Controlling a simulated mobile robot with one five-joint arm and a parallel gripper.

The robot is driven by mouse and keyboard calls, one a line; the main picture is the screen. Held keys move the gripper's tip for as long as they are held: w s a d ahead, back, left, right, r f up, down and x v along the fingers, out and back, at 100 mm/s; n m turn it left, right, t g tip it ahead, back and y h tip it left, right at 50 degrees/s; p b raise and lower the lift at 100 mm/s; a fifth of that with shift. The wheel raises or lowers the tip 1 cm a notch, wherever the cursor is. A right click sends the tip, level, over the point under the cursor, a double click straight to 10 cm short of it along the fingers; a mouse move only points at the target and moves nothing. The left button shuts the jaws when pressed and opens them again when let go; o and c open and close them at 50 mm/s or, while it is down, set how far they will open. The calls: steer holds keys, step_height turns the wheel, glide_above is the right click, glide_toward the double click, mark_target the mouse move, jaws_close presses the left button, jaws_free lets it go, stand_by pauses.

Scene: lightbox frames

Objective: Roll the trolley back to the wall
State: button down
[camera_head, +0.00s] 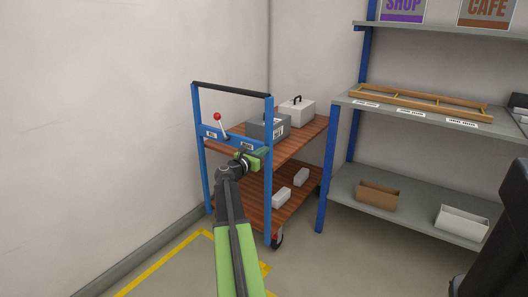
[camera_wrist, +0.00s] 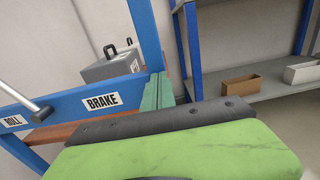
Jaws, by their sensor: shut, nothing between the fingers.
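The trolley has a blue frame (camera_head: 197,150), a black push bar (camera_head: 232,89) and two wooden shelves. It stands upright near the wall corner, left of the shelving. Its crossbar carries a red-knobbed lever (camera_head: 217,117) leaning left, toward the ROLL label (camera_wrist: 12,121). The BRAKE label (camera_wrist: 101,102) is to the lever's right. My gripper (camera_head: 256,158) is shut and empty, close to the crossbar's right end and right post. In the wrist view its green fingertips (camera_wrist: 157,92) overlap the post area; I cannot tell whether they touch.
A grey case (camera_head: 268,128) and a white case (camera_head: 297,111) stand on the trolley's top shelf, small white boxes (camera_head: 281,198) below. Grey shelving (camera_head: 420,210) with blue posts is close on the right. Yellow tape (camera_head: 160,262) marks the floor. The left front floor is clear.

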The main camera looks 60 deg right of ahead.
steer(key=shift+d+r, duration=0.25)
steer(key=shift+d, duration=0.4)
steer(key=w+a, duration=0.1)
steer(key=a, duration=1.4)
steer(key=shift+w+f, duration=0.2)
steer(key=shift+f, duration=0.05)
steer(key=shift+a, duration=0.1)
